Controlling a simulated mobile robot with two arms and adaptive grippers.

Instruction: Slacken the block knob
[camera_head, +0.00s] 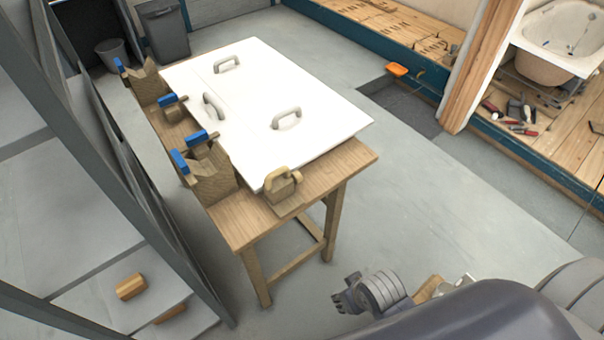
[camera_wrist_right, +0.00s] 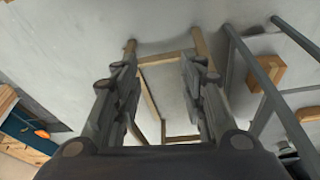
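A wooden block (camera_head: 281,190) with a rounded tan top and a small side knob (camera_head: 296,175) stands at the near corner of the wooden table (camera_head: 245,228), beside a white panel. Other wooden blocks with blue parts stand along the table's left edge, including a V-notched one (camera_head: 208,182). I cannot tell which one the task means. My right gripper (camera_head: 345,296) is low in front of the table, apart from every block. In the right wrist view its fingers (camera_wrist_right: 160,75) are spread with nothing between them; table legs show beyond. My left gripper is not in view.
The white panel (camera_head: 250,85) with several grey handles covers most of the tabletop. Grey frame rails (camera_head: 150,200) run along the left. Open floor (camera_head: 440,200) lies right of the table. A raised wooden platform (camera_head: 560,145) with tools and a tub is at the right.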

